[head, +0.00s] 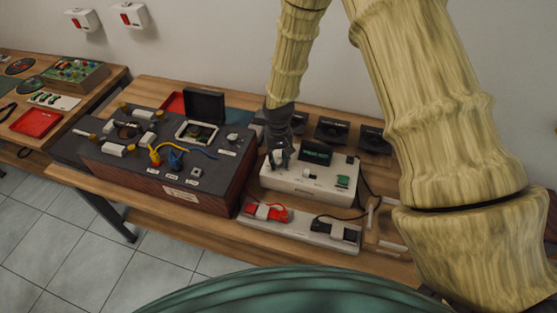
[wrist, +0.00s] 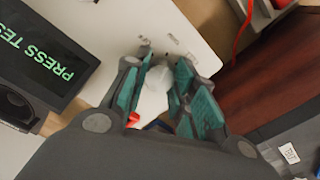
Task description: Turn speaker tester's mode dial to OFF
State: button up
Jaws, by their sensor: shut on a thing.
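The speaker tester (head: 298,184) is a white box on the wooden bench, with a dark screen (head: 316,152). In the wrist view its white top (wrist: 185,38) and the screen (wrist: 45,55) show, with part of a green text reading "PRESS TES". The mode dial (wrist: 154,92) is a pale knob between the teal finger pads. My gripper (wrist: 166,72) is shut on it, with a finger on each side. In the head view my gripper (head: 280,158) comes down on the left part of the tester and hides the dial. The dial's markings are too small to read.
A large dark box with wooden sides (head: 165,187) stands close on the left, with cables and an open lid. Red and black clips lie on a white strip (head: 307,228) in front. Small black units (head: 332,132) line the back near the wall.

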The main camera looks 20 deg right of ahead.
aim_at(278, 160)
jog(key=n, duration=0.5)
jog(key=shift+n+b, duration=0.3)
jog(key=shift+n, duration=2.1)
jog(key=shift+w, duration=0.1)
jog(key=o, duration=1.1)
jog(key=shift+c, duration=0.2)
notch_tip(278, 160, up, 12)
jog(key=shift+r, duration=0.15)
